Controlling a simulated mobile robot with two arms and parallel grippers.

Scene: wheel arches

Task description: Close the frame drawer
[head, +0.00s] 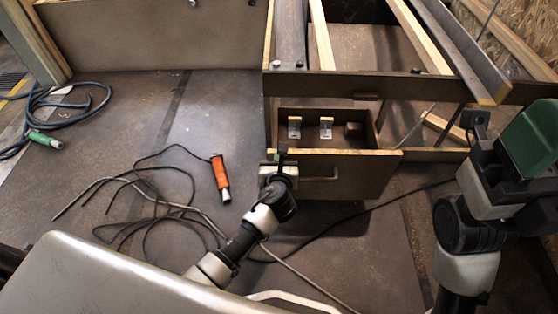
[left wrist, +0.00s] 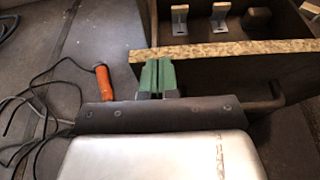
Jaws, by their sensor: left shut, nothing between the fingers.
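The frame drawer (head: 365,174) sticks out open from under the wooden frame, with its inside showing. Its front panel also shows in the left wrist view (left wrist: 210,75), with a light top edge and a bar handle (head: 322,178) that shows at the right there too. My left gripper (head: 282,152) is at the left end of the drawer front; its green fingers (left wrist: 158,76) are together and empty. I cannot tell whether they touch the panel. My right gripper (head: 476,122) is off to the right of the drawer, and its fingers are not clear.
Metal brackets (head: 326,127) and a small dark block (head: 354,130) lie in the drawer. An orange-handled tool (head: 220,174) and loose dark cables lie on the floor to the left. The wooden frame's beam (head: 385,86) runs above and behind the drawer.

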